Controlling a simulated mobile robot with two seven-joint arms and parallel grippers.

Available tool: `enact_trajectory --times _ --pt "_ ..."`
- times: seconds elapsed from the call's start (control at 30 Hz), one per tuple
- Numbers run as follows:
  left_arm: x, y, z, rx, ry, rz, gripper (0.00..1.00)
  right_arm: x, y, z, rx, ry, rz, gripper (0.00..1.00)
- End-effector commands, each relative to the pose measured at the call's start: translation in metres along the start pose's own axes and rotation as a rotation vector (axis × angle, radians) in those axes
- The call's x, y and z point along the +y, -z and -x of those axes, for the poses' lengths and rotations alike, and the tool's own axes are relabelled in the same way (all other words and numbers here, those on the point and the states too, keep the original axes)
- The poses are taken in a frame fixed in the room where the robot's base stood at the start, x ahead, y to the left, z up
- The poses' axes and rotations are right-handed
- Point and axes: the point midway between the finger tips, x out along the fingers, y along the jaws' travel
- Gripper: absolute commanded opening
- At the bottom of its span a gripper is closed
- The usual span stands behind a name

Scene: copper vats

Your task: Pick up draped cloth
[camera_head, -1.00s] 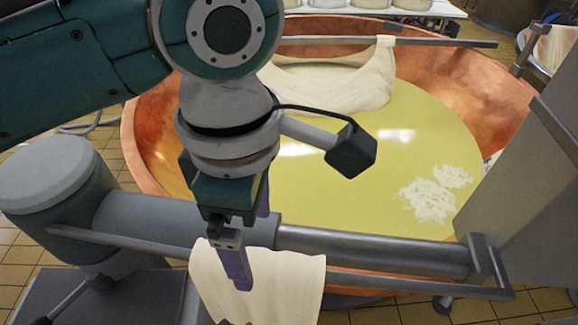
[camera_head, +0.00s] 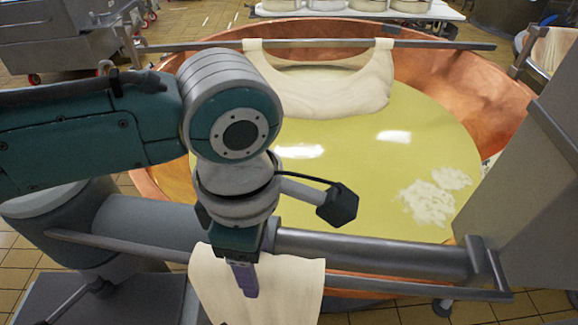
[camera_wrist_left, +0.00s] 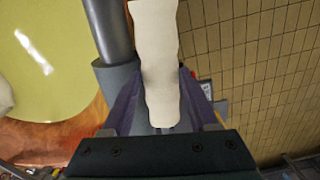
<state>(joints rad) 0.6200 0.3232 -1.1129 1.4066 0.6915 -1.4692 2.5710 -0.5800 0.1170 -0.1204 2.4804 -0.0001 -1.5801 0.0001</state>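A cream draped cloth (camera_head: 290,288) hangs over the grey bar at the near side of the copper vat. My left gripper (camera_head: 250,272) points down at this cloth, with one purple finger in front of it; the other finger is hidden in the head view. In the left wrist view, the cloth (camera_wrist_left: 157,50) runs between the two spread purple fingers of the left gripper (camera_wrist_left: 161,85). The fingers look open around it, one on each side. My right gripper is in neither view.
The copper vat (camera_head: 455,70) holds yellow liquid with white curds (camera_head: 428,203). A second cloth (camera_head: 340,85) hangs from a far bar (camera_head: 430,43) into the vat. A grey metal housing (camera_head: 520,190) stands at the right. Tiled floor (camera_wrist_left: 255,60) lies outside the vat.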

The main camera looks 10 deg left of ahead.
Motion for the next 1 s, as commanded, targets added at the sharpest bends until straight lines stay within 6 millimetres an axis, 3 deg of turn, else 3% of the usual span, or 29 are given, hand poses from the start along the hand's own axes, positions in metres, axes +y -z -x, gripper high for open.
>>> enact_trajectory --times 0.07,0.47,1.0 --pt "-0.0001 0.0 0.0 0.0 0.0 0.0 0.47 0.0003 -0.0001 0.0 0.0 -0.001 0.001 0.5" --pt "-0.0001 -0.0001 0.0001 0.0 0.0 0.0 0.02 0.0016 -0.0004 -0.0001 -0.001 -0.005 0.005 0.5" --pt "0.0001 -0.0002 0.0005 -0.001 0.0 0.0 0.0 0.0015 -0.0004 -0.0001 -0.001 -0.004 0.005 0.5"
